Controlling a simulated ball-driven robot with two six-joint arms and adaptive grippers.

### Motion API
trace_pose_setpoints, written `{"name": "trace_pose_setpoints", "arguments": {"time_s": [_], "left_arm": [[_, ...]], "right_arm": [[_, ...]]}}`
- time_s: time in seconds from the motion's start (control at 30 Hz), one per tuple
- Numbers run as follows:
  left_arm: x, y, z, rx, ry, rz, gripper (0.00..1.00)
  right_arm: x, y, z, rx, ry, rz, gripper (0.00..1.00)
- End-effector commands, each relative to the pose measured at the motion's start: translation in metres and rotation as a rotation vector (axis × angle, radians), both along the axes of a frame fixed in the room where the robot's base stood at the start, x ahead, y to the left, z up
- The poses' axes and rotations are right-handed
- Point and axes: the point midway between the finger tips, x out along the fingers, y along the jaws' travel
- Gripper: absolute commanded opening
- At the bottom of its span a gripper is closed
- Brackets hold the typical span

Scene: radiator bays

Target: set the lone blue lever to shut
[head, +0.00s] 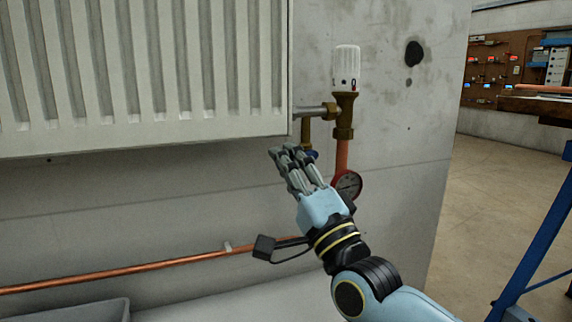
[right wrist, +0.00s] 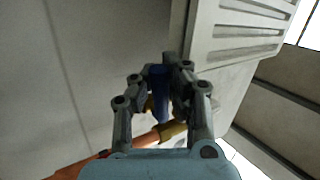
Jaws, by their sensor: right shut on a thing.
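The blue lever (head: 312,154) shows as a small patch of blue behind my right fingers, under the brass valve fitting below the radiator's lower right corner. In the right wrist view the lever (right wrist: 158,84) stands between the two fingers, blue and long. My right gripper (head: 288,151) is shut on it, and its fingers (right wrist: 160,72) lie on both sides of the lever. The fingers hide most of the lever in the head view, so I cannot tell its exact setting. My left gripper is not in view.
A white radiator (head: 140,70) hangs above left. Beside the lever are a white thermostat knob (head: 346,68), a brass valve (head: 344,118) and a red-rimmed gauge (head: 347,186). A copper pipe (head: 120,271) runs low along the wall. A grey bin (head: 75,311) stands at lower left.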

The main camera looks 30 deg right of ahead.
Motion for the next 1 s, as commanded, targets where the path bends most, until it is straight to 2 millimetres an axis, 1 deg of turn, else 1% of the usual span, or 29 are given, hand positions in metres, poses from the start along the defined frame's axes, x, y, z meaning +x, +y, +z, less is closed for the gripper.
{"name": "trace_pose_setpoints", "arguments": {"time_s": [0.03, 0.47, 0.5, 0.73, 1.0], "left_arm": [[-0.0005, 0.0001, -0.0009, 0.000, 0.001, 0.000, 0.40], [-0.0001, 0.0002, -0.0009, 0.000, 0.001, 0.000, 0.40], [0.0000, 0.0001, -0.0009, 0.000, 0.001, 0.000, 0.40], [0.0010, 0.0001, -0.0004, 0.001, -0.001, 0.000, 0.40], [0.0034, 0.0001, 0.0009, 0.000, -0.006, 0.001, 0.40]], "right_arm": [[-0.0008, -0.0003, -0.0049, 0.010, 0.009, 0.000, 0.00], [-0.0008, -0.0003, -0.0046, 0.018, 0.007, 0.000, 0.00], [-0.0008, -0.0003, -0.0046, 0.018, 0.007, 0.000, 0.09], [-0.0005, -0.0003, -0.0023, 0.017, 0.003, 0.000, 0.39], [-0.0002, -0.0003, -0.0005, 0.015, -0.001, 0.000, 0.40]]}}
